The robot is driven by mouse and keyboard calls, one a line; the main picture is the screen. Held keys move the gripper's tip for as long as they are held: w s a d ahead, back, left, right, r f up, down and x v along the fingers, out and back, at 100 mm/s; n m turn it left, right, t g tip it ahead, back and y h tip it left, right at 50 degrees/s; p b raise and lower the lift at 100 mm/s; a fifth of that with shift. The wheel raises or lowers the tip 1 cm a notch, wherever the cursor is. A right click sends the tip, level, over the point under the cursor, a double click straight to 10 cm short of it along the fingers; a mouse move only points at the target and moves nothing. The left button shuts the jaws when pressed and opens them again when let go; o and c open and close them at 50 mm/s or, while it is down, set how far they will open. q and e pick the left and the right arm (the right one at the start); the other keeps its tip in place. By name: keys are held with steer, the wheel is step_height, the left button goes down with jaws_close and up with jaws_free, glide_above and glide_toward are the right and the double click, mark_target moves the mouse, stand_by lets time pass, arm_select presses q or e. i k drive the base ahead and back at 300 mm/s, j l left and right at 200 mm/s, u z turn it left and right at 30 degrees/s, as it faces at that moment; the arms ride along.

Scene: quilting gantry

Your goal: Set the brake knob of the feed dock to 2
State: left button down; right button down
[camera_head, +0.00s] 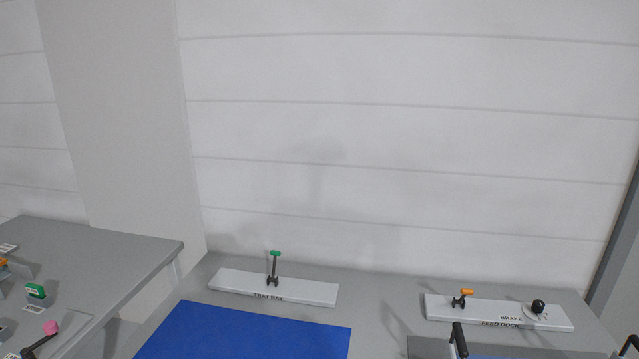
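The feed dock (485,312) is a white, labelled panel at the back right of the grey table. Its brake knob (538,306) is black and sits on a small pale round dial at the panel's right end, beside the "BRAKE" label. Marks on the dial are too small to read, so I cannot tell the knob's setting. A short lever with an orange handle (466,292) stands at the panel's left part. Neither of my grippers is in view.
A white "TRAY BAY" panel (318,293) with an upright green-topped lever (275,262) stands left of the dock. A blue mat (250,335) lies in front. Dark upright handles (458,340) rise at the bottom right. Another grey table (100,255) is at left.

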mark_target(538, 306)
steer(key=z, duration=1.35)
